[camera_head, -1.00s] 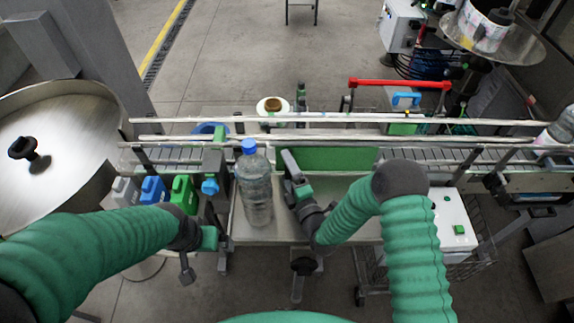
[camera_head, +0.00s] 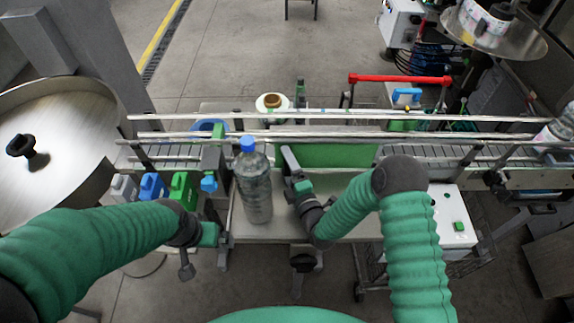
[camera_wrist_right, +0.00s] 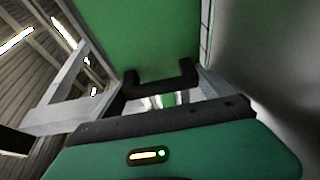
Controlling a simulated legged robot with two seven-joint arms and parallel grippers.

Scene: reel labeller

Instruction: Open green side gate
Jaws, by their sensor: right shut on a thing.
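The green side gate (camera_head: 325,156) is a flat panel along the near side of the conveyor, behind the bottle. My right gripper (camera_head: 288,158) is at the gate's left end and shut on it. The right wrist view shows the green panel (camera_wrist_right: 165,35) filling the upper middle, with a dark bracket-like part (camera_wrist_right: 160,82) between it and my green gripper body. The exact contact is hard to make out. My left gripper (camera_head: 222,238) hangs left of the bottle, away from the gate; its jaws are unclear.
A clear bottle with a blue cap (camera_head: 254,185) stands on the pale table, close left of my right gripper. Small jugs (camera_head: 183,190) stand further left. Metal rails (camera_head: 330,116) run along the conveyor behind the gate. A round steel table (camera_head: 70,140) is at far left.

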